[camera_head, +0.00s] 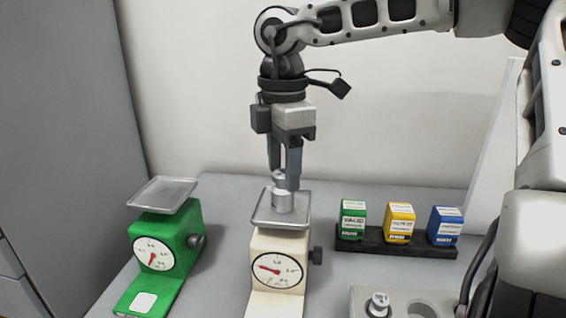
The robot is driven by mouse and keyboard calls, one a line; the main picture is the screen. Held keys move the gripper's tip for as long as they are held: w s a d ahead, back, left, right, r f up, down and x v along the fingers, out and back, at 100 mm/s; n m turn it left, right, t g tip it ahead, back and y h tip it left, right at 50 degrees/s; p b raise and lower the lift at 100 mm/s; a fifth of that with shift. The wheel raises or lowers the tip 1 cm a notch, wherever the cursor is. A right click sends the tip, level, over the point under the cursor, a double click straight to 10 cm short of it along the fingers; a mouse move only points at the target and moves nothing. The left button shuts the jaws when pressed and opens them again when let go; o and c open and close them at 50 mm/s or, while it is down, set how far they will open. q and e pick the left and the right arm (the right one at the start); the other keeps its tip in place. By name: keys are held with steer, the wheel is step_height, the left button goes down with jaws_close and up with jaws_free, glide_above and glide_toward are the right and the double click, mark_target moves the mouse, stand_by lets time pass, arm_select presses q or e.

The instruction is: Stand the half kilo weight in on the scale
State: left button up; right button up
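A silver metal weight (283,203) stands upright on the pan (265,217) of the cream scale (264,243). My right gripper (284,180) points straight down over that pan, with its fingers on either side of the weight's top knob. I cannot tell whether the fingers press on the knob. The cream scale's red needle points to the left on its dial. A green scale (184,240) with an empty pan (162,192) stands to the left. My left gripper is not in view.
A dark rack (367,243) holds a green box (352,220), a yellow box (399,222) and a blue box (445,226) at the right. A grey weight holder (420,300) with a small weight (378,304) is at the front right.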

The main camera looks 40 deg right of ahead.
mark_target(283, 173)
step_height(283, 173, up, 12)
steer(key=shift+r, duration=0.15)
stand_by(0.4)
stand_by(0.5)
